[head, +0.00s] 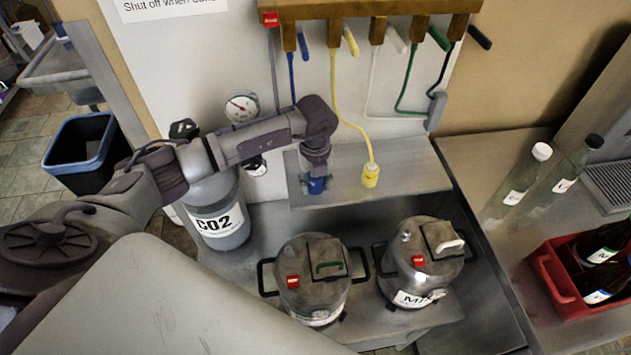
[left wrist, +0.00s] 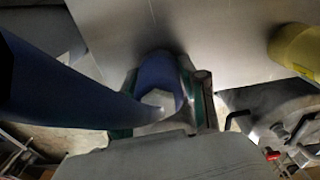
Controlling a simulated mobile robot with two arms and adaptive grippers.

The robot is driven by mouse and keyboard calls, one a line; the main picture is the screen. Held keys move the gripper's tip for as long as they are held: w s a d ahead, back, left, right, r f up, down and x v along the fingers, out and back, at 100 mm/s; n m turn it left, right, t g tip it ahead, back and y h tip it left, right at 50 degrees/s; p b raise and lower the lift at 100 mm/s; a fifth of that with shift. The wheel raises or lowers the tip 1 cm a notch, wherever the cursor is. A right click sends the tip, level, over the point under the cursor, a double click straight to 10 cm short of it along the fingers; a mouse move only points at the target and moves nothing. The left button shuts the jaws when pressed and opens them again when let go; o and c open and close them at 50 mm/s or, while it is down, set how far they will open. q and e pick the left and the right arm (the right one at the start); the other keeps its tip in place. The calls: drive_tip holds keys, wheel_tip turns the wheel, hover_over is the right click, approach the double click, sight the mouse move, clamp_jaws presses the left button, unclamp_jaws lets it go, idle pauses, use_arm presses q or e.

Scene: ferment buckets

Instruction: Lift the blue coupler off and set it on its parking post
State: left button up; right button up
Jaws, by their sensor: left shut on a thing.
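The blue coupler (head: 317,186) is at the front left of the raised metal shelf (head: 407,171). My left gripper (head: 316,176) comes down over it from above and is shut on it. In the left wrist view the blue coupler (left wrist: 158,72) sits between the two fingers, with its thick blue hose (left wrist: 60,88) running off to the left. I cannot tell whether the coupler touches the shelf or a post, because the gripper hides part of it. The parking post cannot be made out. My right gripper is not in view.
A yellow coupler (head: 370,175) stands on the shelf to the right. Two metal kegs (head: 313,283) (head: 423,265) stand in front, below the shelf. A CO2 cylinder (head: 217,210) is at the left. Hoses hang from the wooden manifold (head: 361,9). A red crate (head: 566,296) and bottles are at the right.

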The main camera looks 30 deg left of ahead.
use_arm(q)
drive_tip(key=o, duration=1.4)
drive_tip(key=shift+c, duration=0.2)
drive_tip(key=o, duration=0.5)
drive_tip(key=shift+o, duration=0.2)
drive_tip(key=shift+r, duration=0.1)
drive_tip(key=shift+r+p, duration=2.65)
drive_tip(key=shift+r, duration=1.05)
drive_tip(key=shift+s+f, duration=0.1)
drive_tip(key=shift+f, duration=0.05)
